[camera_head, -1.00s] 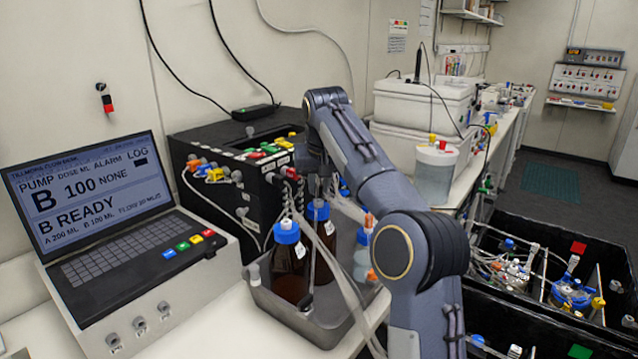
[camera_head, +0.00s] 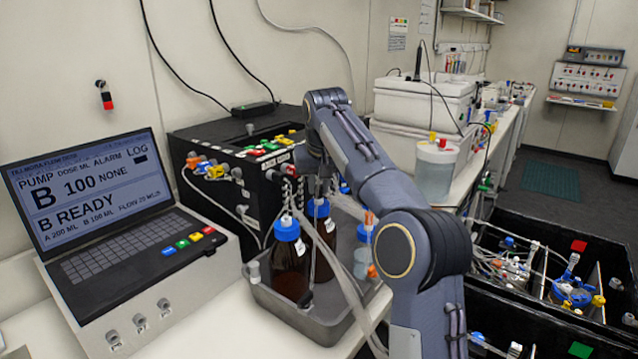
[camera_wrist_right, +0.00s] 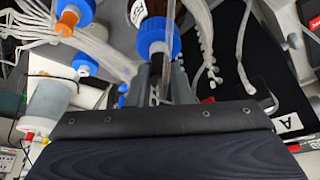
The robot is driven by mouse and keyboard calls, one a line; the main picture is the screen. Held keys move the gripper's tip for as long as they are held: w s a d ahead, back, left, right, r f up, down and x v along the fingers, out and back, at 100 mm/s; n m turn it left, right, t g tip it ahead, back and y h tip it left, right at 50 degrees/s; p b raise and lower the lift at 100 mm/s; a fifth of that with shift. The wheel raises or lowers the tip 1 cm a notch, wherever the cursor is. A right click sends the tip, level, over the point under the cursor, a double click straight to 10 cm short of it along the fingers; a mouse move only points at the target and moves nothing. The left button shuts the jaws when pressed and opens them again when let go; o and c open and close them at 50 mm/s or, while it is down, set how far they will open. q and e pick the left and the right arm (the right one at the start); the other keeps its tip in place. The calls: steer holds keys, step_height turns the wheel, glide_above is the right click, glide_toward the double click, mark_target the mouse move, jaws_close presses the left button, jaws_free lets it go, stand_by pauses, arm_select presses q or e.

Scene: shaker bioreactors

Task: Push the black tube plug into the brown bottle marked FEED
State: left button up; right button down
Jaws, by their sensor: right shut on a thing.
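Two brown bottles with blue caps stand in a grey metal tray (camera_head: 330,325): a front one (camera_head: 290,268) and a rear one (camera_head: 325,258), partly hidden. Small white labels show, but I cannot read FEED on either. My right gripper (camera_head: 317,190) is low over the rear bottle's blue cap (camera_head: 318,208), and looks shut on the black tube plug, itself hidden. A thin tube (camera_head: 312,250) hangs below it, between the bottles, with a dark end. In the wrist view, a brown bottle (camera_wrist_right: 153,10) and its blue cap (camera_wrist_right: 155,47) lie just beyond my right gripper (camera_wrist_right: 163,82). My left gripper is not in view.
A black pump box (camera_head: 215,190) with coloured fittings stands behind the tray. A laptop-like console (camera_head: 120,260) stands to the left. A smaller clear bottle (camera_head: 362,262) stands right of the brown ones.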

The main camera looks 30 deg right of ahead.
steer(key=shift+f, duration=0.1)
steer(key=c, duration=1.2)
jaws_free()
steer(key=shift+c, duration=0.2)
arm_select(q)
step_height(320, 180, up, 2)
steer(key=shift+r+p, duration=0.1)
steer(key=shift+p, duration=1)
arm_select(e)
steer(key=v, duration=0.7)
steer(key=shift+r, duration=0.35)
steer(key=shift+s, duration=0.15)
